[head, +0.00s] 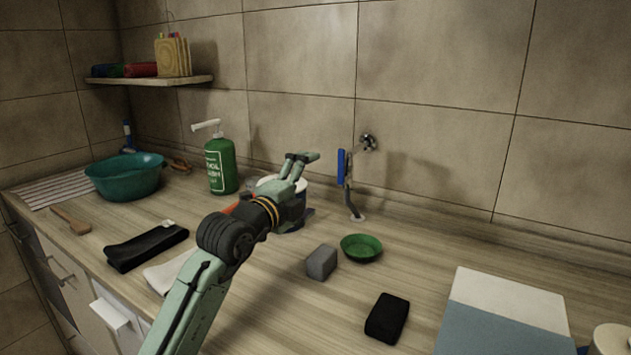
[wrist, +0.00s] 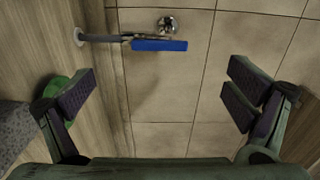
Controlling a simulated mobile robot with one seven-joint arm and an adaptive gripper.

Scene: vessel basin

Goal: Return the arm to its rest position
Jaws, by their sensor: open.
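My gripper (head: 300,160) is open and empty in the head view, raised above the counter (head: 270,318) in front of the tiled wall. In the wrist view my gripper (wrist: 165,95) has its fingers spread wide, with nothing between them. My arm reaches up from the bottom of the head view. Behind and below the gripper stands a whitish round vessel (head: 297,183), partly hidden by my arm.
A faucet with a blue handle (head: 341,167) stands right of my gripper. A green pump bottle (head: 220,164) and teal basin (head: 125,178) are left. A green bowl (head: 361,247), grey block (head: 321,262) and black block (head: 387,318) lie right of my arm.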

